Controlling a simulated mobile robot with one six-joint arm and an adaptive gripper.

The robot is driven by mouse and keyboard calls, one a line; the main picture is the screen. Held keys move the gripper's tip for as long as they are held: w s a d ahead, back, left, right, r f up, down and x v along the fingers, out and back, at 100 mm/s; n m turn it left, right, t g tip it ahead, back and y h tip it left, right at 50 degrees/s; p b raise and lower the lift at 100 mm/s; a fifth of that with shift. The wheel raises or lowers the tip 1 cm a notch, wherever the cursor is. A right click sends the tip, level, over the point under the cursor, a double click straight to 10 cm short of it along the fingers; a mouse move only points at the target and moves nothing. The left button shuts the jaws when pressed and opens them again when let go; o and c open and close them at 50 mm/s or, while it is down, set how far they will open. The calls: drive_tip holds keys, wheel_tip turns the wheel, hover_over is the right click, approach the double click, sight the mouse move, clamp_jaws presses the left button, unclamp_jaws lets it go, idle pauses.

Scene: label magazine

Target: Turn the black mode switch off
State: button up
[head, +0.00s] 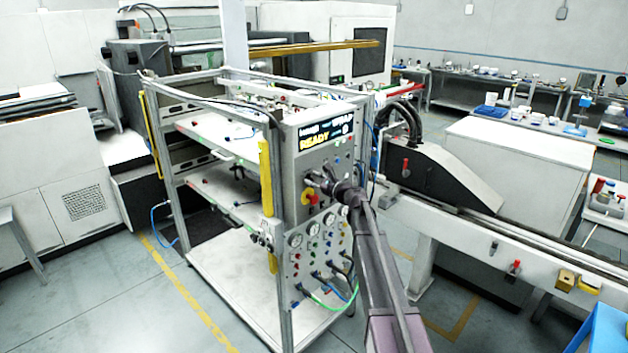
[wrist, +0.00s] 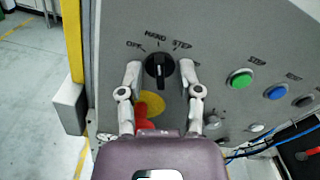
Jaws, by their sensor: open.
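The black mode switch (wrist: 159,66) is a round knob on the grey panel in the wrist view, with the labels OFF, a middle word that looks like HAND, and STEP above it. Its pale pointer mark seems to point up, near the middle label. My gripper (wrist: 160,74) is open, with one fingertip on each side of the knob. I cannot tell whether either fingertip touches it. In the head view my gripper (head: 346,190) is at the panel front and hides the switch.
Below the switch is a red handle (wrist: 142,117) on a yellow disc (wrist: 153,103), partly between my fingers. Green (wrist: 241,78) and blue (wrist: 276,92) buttons are to the right. A yellow post (wrist: 72,40) stands left. A display (head: 326,134) reading READY is above; gauges and hoses are below.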

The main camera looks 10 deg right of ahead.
clamp_jaws()
drive_tip(key=shift+n, duration=0.4)
drive_tip(key=n, duration=0.8)
drive_tip(key=shift+a+f, duration=0.1)
idle(0.5)
unclamp_jaws()
drive_tip(key=shift+s, duration=0.1)
